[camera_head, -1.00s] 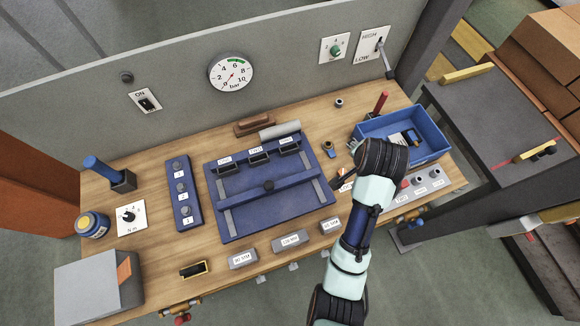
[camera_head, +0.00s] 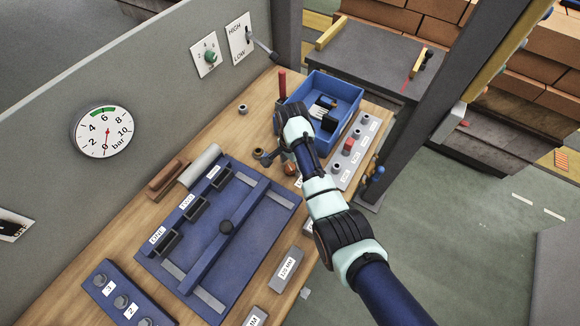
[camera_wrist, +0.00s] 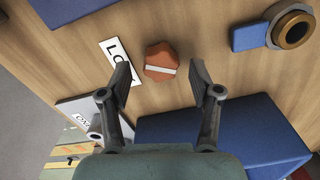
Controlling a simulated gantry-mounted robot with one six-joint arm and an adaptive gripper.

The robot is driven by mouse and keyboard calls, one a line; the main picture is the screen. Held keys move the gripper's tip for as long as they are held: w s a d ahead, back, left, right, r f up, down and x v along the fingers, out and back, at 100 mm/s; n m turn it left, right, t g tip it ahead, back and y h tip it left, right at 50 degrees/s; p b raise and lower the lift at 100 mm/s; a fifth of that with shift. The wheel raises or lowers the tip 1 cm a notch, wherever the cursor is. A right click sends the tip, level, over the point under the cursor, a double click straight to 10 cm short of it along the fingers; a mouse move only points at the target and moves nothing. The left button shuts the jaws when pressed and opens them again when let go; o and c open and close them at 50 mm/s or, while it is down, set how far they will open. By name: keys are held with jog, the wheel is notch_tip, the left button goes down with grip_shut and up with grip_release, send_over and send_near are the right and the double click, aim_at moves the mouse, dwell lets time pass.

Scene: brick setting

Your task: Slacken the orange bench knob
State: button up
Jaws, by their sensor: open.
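The orange bench knob (camera_wrist: 160,62), lobed with a white bar across its top, sits on the wooden bench in the wrist view. A white label (camera_wrist: 118,65) starting "LO" lies left of it, partly covered by a finger. My gripper (camera_wrist: 159,72) is open and empty, with one finger on each side of the knob in the picture. I see no contact, and the tips' height against the knob is hard to tell. In the head view the knob (camera_head: 290,168) shows beside my wrist, partly hidden by my arm. My fingers are mostly hidden there.
A brass-coloured ring on a blue block (camera_wrist: 290,30) stands near the knob. A blue bin (camera_head: 345,88) holding parts and an upright red handle (camera_head: 282,84) are behind. A grey button strip (camera_head: 343,178) lies to the right, a blue fixture plate (camera_head: 262,205) to the left.

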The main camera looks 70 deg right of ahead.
jog(key=shift+f, duration=0.4)
jog(key=c, duration=1.1)
jog(key=shift+c, duration=0.2)
